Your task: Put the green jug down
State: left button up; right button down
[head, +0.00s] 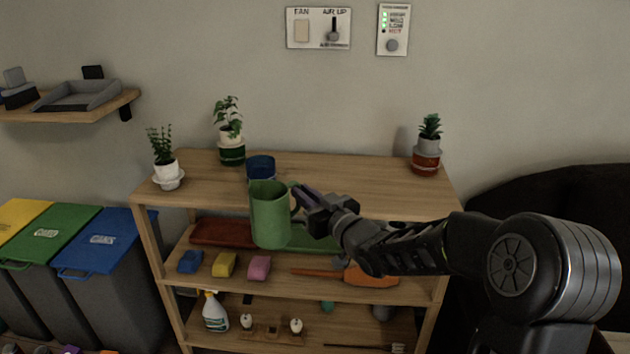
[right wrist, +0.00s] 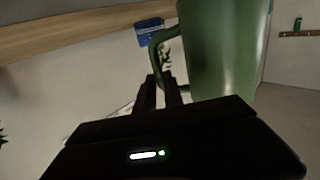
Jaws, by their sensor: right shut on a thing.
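The green jug (head: 270,218) is upright in the head view, in front of the wooden shelf unit's top edge. Its handle points right, and my right gripper (head: 299,197) is shut on that handle. In the right wrist view the jug (right wrist: 222,50) fills the upper right, and the fingers (right wrist: 160,88) close on its handle. I see no support touching the jug's base; it appears held in the air. My left gripper is in neither view.
The shelf top (head: 345,178) has free room at its middle and right. A blue cup (head: 261,167) stands just behind the jug. Potted plants stand at the back and ends, including one in a red pot (head: 426,160). Colored blocks (head: 224,264) lie on the shelf below.

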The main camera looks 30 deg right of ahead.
aim_at(268, 246)
jog(key=s+a+f, duration=0.2)
jog(key=a, duration=0.1)
jog(key=s+a+f+n+y, duration=0.1)
jog(key=s+a+f, duration=0.1)
jog(key=a, duration=0.2)
jog(key=s+a+f+y, duration=0.1)
jog(key=s+a+f, duration=0.1)
jog(key=a, duration=0.1)
jog(key=shift+a+n, duration=0.25)
jog(key=shift+n, duration=0.05)
jog(key=shift+s+a+g+y, duration=0.2)
jog(key=shift+a+g+y, duration=0.1)
jog(key=shift+a, duration=0.2)
jog(key=shift+d, duration=0.1)
